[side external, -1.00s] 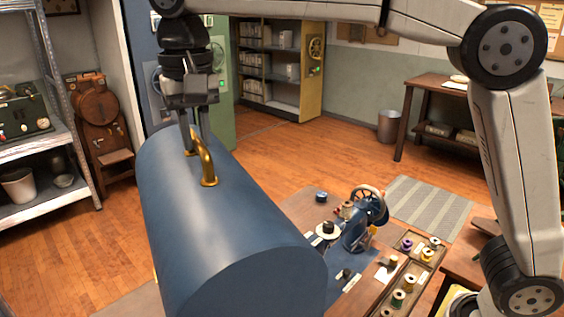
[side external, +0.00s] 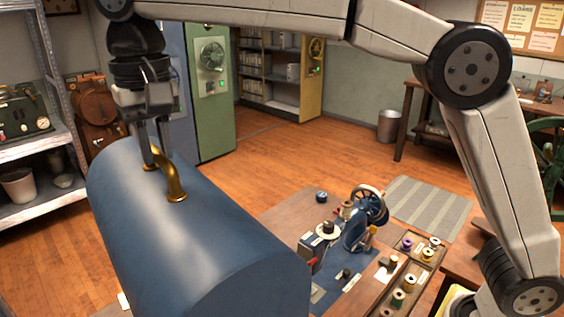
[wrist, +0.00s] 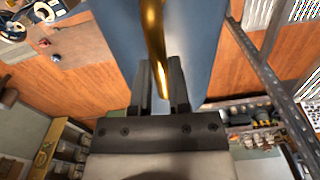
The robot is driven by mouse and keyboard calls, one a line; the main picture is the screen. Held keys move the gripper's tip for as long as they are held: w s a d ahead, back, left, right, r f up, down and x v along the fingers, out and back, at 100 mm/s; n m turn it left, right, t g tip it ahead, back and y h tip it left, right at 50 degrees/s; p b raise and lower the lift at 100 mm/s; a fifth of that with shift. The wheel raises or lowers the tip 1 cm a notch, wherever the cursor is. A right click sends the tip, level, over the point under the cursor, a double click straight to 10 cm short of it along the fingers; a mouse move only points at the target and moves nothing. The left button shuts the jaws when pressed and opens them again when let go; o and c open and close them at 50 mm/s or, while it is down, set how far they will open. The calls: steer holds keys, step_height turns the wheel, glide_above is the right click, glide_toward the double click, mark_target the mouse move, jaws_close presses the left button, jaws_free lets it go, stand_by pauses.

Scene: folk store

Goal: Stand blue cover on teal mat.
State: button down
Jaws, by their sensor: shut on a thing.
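The blue cover (side external: 190,230) is a large rounded shell with a brass handle (side external: 175,186) on top. It hangs in the left foreground of the side external view, its lower edge cut off by the frame. My gripper (side external: 157,160) is above it, shut on the brass handle. In the wrist view, the fingers of my gripper (wrist: 161,95) flank the handle (wrist: 156,45), with the blue cover (wrist: 112,40) behind.
A wooden table (side external: 285,215) holds a blue machine with a handwheel (side external: 362,220) and a tray of thread spools (side external: 405,270), right of the cover. Metal shelving (side external: 40,150) stands at left. A striped grey mat (side external: 430,205) lies on the floor. Open floor (side external: 300,145) lies behind.

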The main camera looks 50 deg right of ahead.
steer(key=shift+a+r+n, duration=0.15)
steer(key=shift+a+n, duration=0.55)
steer(key=shift+a, duration=1.2)
step_height(320, 180, down, 27)
stand_by(2.4)
steer(key=shift+w+f, duration=0.1)
steer(key=shift+f, duration=0.1)
steer(key=c, duration=0.5)
jaws_free()
step_height(320, 180, up, 8)
steer(key=shift+f, duration=0.15)
stand_by(0.5)
